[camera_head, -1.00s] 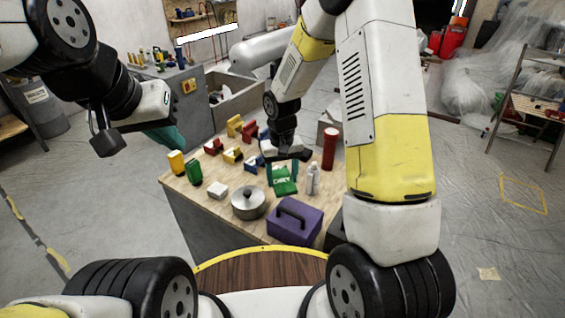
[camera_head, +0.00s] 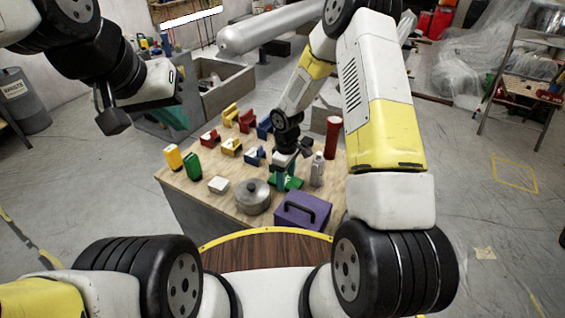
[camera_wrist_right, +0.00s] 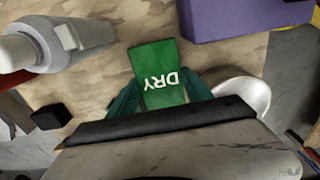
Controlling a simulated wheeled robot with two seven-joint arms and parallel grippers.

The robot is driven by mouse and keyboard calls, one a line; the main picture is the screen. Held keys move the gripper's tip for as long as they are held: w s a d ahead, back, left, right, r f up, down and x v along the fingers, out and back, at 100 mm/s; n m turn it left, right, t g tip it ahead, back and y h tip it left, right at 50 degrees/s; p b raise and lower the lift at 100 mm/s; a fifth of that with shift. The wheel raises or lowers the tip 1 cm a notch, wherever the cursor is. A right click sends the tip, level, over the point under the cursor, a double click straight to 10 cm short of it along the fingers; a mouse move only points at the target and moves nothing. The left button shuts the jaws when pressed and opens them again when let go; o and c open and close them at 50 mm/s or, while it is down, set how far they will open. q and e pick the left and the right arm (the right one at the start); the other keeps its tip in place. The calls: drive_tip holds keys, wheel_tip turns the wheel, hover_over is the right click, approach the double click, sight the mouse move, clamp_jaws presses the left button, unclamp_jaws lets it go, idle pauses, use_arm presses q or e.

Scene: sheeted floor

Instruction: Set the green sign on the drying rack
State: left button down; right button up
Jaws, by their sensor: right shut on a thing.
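The green sign (camera_wrist_right: 160,68), lettered "DRY", is between the teal fingers of my right gripper (camera_wrist_right: 158,92) in the right wrist view. In the head view the green sign (camera_head: 292,183) is partly hidden by my right gripper (camera_head: 284,172), which points down at the wooden tabletop and is shut on it. I cannot tell whether the sign touches the tabletop. My left gripper (camera_head: 171,116) is at the upper left, away from the sign; its teal fingers are partly hidden, and I see nothing in them. I cannot surely pick out the drying rack.
Several coloured blocks stand on the table's left and back. A shelf stand (camera_head: 515,88) is at the far right.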

drive_tip(key=shift+f, duration=1.2)
drive_tip(key=shift+f, duration=0.15)
drive_tip(key=o, duration=1.3)
drive_tip(key=shift+o, duration=0.2)
